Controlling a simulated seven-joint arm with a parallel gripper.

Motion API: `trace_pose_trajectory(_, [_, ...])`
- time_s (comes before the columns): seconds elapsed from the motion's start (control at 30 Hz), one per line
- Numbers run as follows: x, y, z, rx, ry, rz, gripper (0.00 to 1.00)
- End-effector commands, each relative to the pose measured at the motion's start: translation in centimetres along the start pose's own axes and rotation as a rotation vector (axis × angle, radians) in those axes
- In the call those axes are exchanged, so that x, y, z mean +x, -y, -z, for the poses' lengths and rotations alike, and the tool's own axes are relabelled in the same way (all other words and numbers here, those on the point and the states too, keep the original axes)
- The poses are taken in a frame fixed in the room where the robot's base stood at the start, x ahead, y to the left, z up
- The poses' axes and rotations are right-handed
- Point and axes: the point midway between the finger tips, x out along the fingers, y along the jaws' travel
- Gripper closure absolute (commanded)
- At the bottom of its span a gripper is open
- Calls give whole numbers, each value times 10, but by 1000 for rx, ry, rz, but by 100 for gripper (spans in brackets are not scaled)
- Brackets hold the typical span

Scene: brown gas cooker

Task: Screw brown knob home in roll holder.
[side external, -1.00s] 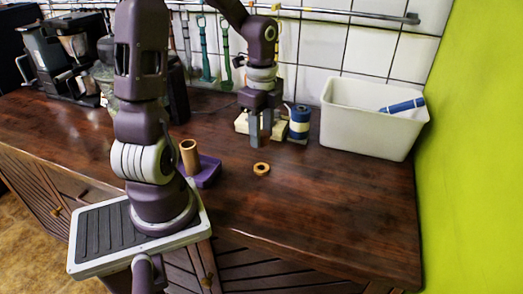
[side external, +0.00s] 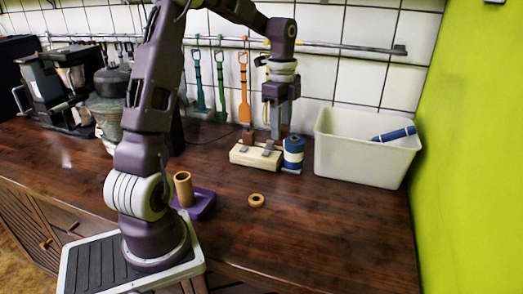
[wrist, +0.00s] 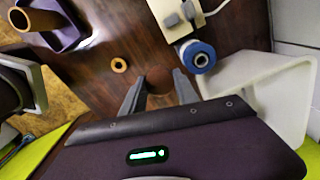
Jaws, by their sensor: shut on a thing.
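My gripper (side external: 284,136) is shut on the brown knob (wrist: 159,79), a round brown disc between the two grey fingertips in the wrist view. In the side view the knob is small and partly hidden by the fingers, beside the blue roll. A purple base (side external: 202,205) with an upright tan tube (side external: 183,189) stands near my arm's base. It also shows in the wrist view (wrist: 68,36). I take it for the roll holder, but its socket is not clear. A tan ring (side external: 256,200) lies flat on the counter, apart from it.
A cream block (side external: 240,155) with small grey pieces stands at the back beside a blue roll (side external: 293,150). A white bin (side external: 350,160) holding a blue cylinder (side external: 394,134) is to the right. Utensils hang on the rail behind. The front right counter is clear.

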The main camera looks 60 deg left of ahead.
Motion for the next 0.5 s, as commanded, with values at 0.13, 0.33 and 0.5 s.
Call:
trace_pose_trajectory(0.13, [-16, 50, 3, 0, 4, -1, 100])
trace_pose_trajectory(0.33, [-28, 77, 5, -6, 15, -7, 100])
trace_pose_trajectory(0.5, [-29, 79, 5, -6, 17, -8, 100])
